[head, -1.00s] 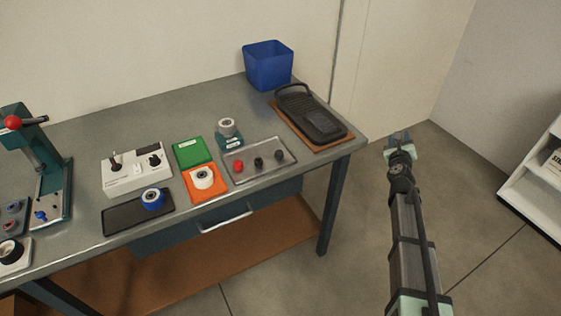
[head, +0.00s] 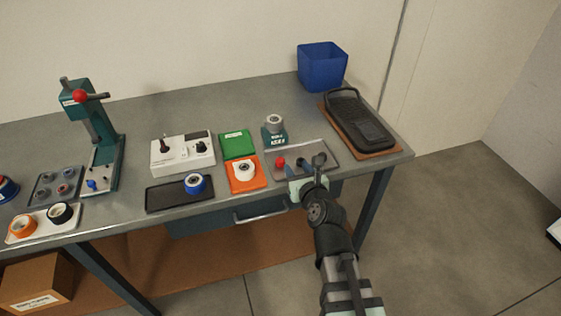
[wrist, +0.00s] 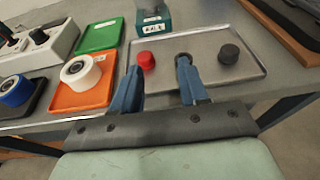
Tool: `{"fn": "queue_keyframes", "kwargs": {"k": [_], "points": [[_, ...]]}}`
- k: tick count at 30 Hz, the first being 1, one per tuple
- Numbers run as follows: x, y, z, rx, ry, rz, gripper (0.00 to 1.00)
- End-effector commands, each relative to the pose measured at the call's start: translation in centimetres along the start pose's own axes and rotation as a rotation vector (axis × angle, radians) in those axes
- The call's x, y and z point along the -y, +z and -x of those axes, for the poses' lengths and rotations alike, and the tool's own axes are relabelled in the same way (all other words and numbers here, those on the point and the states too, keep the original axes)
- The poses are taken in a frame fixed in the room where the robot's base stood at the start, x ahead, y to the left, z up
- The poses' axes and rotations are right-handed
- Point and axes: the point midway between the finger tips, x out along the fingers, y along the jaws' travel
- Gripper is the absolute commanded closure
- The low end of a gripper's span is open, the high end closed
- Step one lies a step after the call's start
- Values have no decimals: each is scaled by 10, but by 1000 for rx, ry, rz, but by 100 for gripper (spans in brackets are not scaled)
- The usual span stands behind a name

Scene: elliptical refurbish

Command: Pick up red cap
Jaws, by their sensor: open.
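The red cap (head: 280,162) is a small round piece at the left end of a shallow grey metal tray (head: 327,151) on the workbench. The wrist view shows it too (wrist: 147,60), just past the tip of my left finger and slightly to the inside of it. My gripper (head: 293,168) is open and empty over the front edge of the tray. In the wrist view its two blue fingers (wrist: 159,70) point toward the tray. A dark cap (wrist: 229,53) sits to the right, and another dark piece is mostly hidden behind the right finger.
Left of the tray are an orange mat (head: 246,184) with a white roller, a green mat (head: 236,144) and a white control box (head: 182,154). A teal block (head: 274,139) stands behind the tray. A black pedal (head: 357,125) on a brown board lies right. A blue bin (head: 322,66) stands behind.

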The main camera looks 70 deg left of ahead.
Motion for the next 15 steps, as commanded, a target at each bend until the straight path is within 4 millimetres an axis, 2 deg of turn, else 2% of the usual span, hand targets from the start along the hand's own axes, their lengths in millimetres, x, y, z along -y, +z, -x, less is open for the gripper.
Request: {"fn": "queue_keyframes", "kwargs": {"k": [1, 4, 15], "points": [[-11, -3, 6, -10, 17, -3, 57], [-21, -5, 8, -22, 33, -7, 57], [-24, -6, -16, -26, 37, -8, 57]]}}
